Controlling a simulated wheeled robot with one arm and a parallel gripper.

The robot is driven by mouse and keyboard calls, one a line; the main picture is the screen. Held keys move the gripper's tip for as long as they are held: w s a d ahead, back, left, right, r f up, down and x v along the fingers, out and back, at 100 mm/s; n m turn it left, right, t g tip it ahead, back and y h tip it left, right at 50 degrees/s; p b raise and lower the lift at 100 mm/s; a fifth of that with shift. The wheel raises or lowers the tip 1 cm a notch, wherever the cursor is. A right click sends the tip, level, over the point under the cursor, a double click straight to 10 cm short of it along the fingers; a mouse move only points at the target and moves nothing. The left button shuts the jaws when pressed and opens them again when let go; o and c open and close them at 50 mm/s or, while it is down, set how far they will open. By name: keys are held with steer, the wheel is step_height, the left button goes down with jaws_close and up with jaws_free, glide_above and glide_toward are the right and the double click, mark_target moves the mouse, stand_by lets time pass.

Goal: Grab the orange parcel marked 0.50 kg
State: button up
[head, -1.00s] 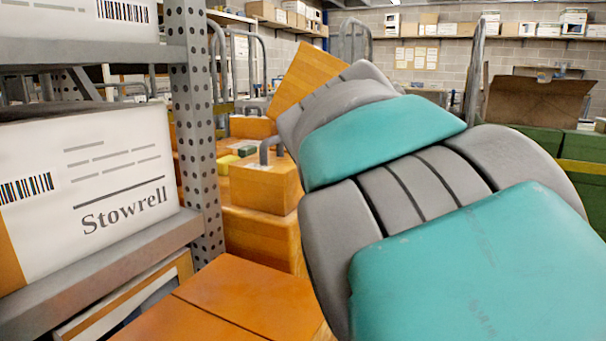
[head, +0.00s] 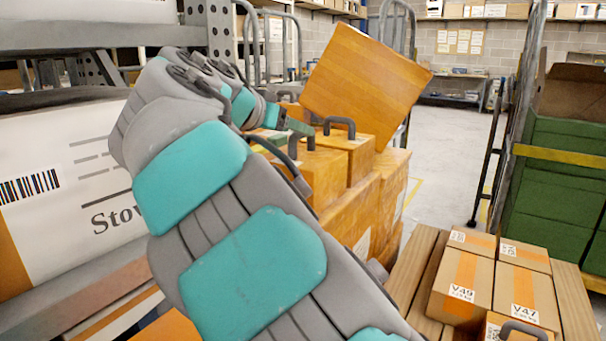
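Orange parcels (head: 362,163) with handles on top are stacked in the middle of the head view, beyond my arm. One larger orange box (head: 368,85) is tilted on a corner above the stack; I cannot tell what supports it. On slats at the lower right are brown parcels with orange bands, labelled V49 (head: 462,288) and V47 (head: 522,300); their small weight print is too small to read. Another banded parcel with a grey handle is cut off at the bottom edge. My gripper (head: 298,127) is near the stack's left side, partly hidden; its finger state and any contact are unclear.
A grey shelf with a white Stowrell box (head: 60,180) stands close on the left. Clear floor (head: 448,150) runs between the stack and the trolley frame.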

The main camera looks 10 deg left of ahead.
steer(key=x, duration=0.3)
steer(key=p+x, duration=0.1)
steer(key=x, duration=0.1)
steer(key=shift+w+a+f, duration=0.15)
steer(key=shift+a+f, duration=0.05)
steer(key=shift+f, duration=0.05)
jaws_close()
stand_by(1.2)
